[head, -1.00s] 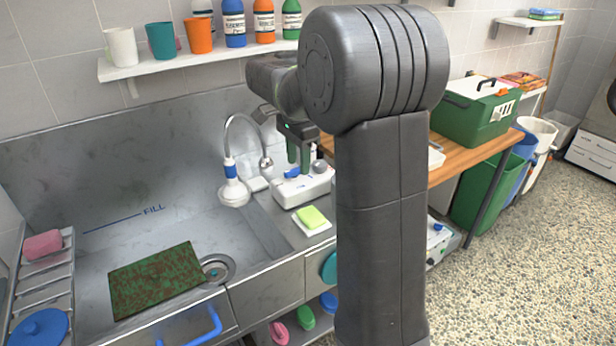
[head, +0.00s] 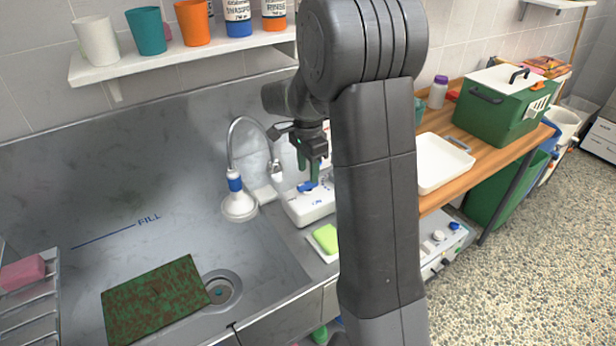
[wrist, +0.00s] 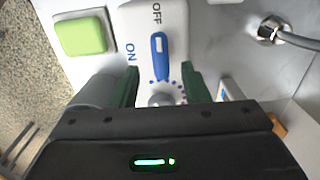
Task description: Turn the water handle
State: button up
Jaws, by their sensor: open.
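The blue water handle (wrist: 159,55) sits on a white control box (wrist: 178,16) and points toward OFF in the wrist view, with ON printed to its left. In the head view the handle (head: 307,187) shows just below my fingertips. My gripper (wrist: 160,75) is open, with one green finger to each side of the handle's line and nothing between them that I can see held. It also shows in the head view (head: 310,175), pointing down over the box (head: 310,207). A grey knob (wrist: 160,100) is partly hidden by my gripper.
The steel sink (head: 140,235) holds a dirty green mat (head: 155,298). A white tray (head: 443,165) is on the wooden counter at right.

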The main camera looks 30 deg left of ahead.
aim_at(308, 182)
jog(key=shift+f, duration=1.85)
grip_shut()
jog(key=n, duration=0.5)
jog(key=shift+n, duration=0.3)
jog(key=n+b, duration=0.1)
jog(key=n, duration=0.5)
